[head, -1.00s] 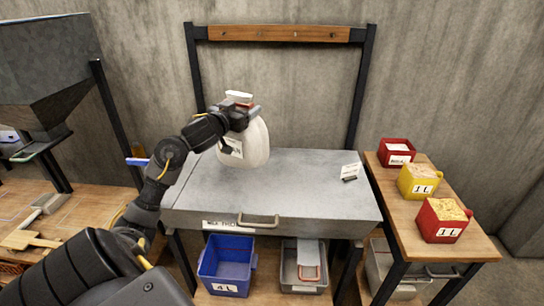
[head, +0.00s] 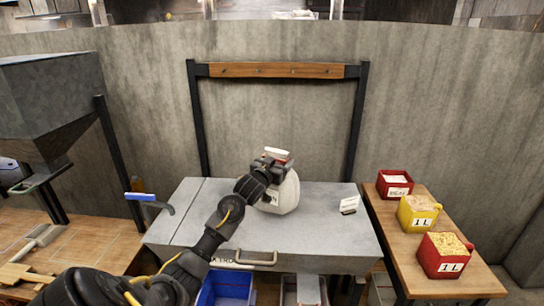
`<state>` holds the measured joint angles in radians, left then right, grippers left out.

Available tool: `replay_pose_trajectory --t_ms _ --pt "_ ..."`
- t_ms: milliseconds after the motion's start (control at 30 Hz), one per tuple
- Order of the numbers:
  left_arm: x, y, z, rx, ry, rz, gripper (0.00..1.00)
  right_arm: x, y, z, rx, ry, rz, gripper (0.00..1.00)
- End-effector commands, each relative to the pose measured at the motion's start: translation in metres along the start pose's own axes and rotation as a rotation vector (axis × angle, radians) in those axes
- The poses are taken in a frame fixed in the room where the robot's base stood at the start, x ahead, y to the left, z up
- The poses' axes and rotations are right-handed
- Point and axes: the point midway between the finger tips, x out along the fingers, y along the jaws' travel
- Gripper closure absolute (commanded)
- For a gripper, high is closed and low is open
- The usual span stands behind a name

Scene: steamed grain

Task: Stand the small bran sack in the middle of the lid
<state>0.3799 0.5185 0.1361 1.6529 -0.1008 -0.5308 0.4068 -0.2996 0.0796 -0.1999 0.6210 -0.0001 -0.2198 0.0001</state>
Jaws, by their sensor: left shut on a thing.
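The small bran sack (head: 284,194) is off-white with part of a dark label showing. It is upright, close to the middle of the grey lid (head: 320,228). Its base looks at or just above the lid; I cannot tell if it touches. My left gripper (head: 272,164) is shut on the top of the sack, and the fingers hide part of its neck. The lid is closed flat on the grey chest, with a handle (head: 257,260) on the front. My right gripper is not in view.
A small white card (head: 349,204) stands on the lid's right side. Red (head: 394,183), yellow (head: 418,213) and red (head: 445,255) measures sit on the wooden side table at right. A blue bin (head: 227,289) is below the chest. A dark frame rises behind; a hopper (head: 50,105) stands left.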

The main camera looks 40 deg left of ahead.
Motion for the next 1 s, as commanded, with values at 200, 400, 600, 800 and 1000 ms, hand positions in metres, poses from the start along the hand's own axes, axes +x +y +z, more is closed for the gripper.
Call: replay_pose_trajectory --t_ms 200,400,600,800,1000 --pt "0.002 -0.001 -0.006 -0.001 0.016 -0.002 1.00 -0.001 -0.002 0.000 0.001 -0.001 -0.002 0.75" --pt "0.005 0.004 0.011 -0.001 0.011 -0.002 1.00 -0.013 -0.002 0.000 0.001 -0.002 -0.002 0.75" --pt "0.005 0.004 0.028 -0.001 0.015 -0.003 1.00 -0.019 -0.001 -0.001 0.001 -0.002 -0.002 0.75" --pt "0.005 0.004 0.031 0.000 0.015 -0.003 1.00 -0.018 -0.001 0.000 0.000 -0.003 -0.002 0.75" --pt "0.005 0.006 0.038 0.001 0.000 0.000 0.10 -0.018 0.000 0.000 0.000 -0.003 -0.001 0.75"
